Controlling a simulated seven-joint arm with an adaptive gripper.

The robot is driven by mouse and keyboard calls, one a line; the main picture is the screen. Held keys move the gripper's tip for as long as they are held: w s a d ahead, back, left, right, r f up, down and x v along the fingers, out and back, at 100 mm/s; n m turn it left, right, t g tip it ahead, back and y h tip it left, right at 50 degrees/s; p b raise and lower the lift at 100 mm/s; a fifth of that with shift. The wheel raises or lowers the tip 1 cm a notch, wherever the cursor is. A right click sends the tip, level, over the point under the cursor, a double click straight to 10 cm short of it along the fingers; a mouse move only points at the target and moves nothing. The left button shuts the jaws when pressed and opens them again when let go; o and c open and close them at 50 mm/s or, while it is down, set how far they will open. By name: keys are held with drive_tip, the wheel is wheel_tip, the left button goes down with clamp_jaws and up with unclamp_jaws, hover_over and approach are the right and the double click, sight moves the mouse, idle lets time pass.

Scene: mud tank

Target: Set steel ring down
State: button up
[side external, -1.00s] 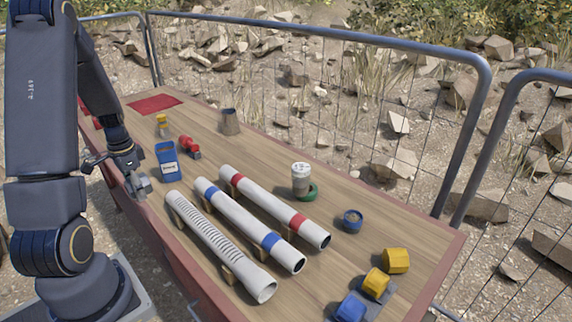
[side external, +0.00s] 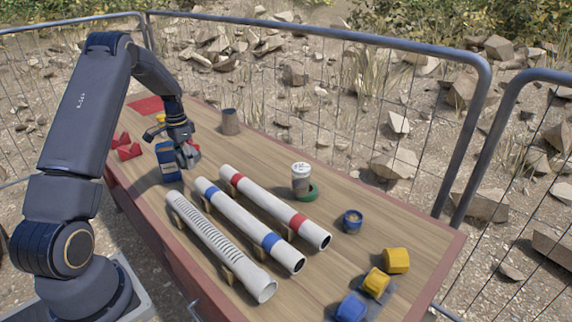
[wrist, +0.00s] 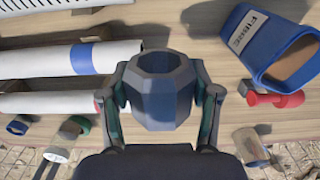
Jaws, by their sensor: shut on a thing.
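My gripper (side external: 187,153) is over the table beside the blue box. In the wrist view its two fingers (wrist: 160,100) are shut on the steel ring (wrist: 160,92), a faceted grey-blue ring with a dark hollow middle. The ring sits between the fingers, seen from above at a slant. In the side view the ring is small and partly hidden by the fingers. I cannot tell its exact height above the wood.
The blue box (side external: 168,164) and red object (wrist: 275,98) are close by. Striped white pipes (side external: 232,205) lie to the right. A grey cup (side external: 229,122) stands behind. Red wedges (side external: 124,149) lie left. Bare wood (side external: 275,150) shows behind the pipes.

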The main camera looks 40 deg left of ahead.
drive_tip(key=w+a+f, duration=0.3)
drive_tip(key=w+a, duration=0.1)
drive_tip(key=w, duration=0.1)
hover_over(204, 176)
drive_tip(key=f, duration=0.3)
drive_tip(key=s+f, duration=0.1)
drive_tip(key=shift+d+f, duration=0.2)
drive_tip(key=shift+d, duration=0.2)
drive_tip(key=shift+w+a+f, duration=0.3)
drive_tip(key=shift+w+f, duration=0.2)
drive_tip(key=shift+f, duration=1.6)
drive_tip(key=shift+f, duration=0.1)
drive_tip(key=o, duration=1.4)
drive_tip(key=shift+f, duration=0.1)
drive_tip(key=shift+o, duration=0.2)
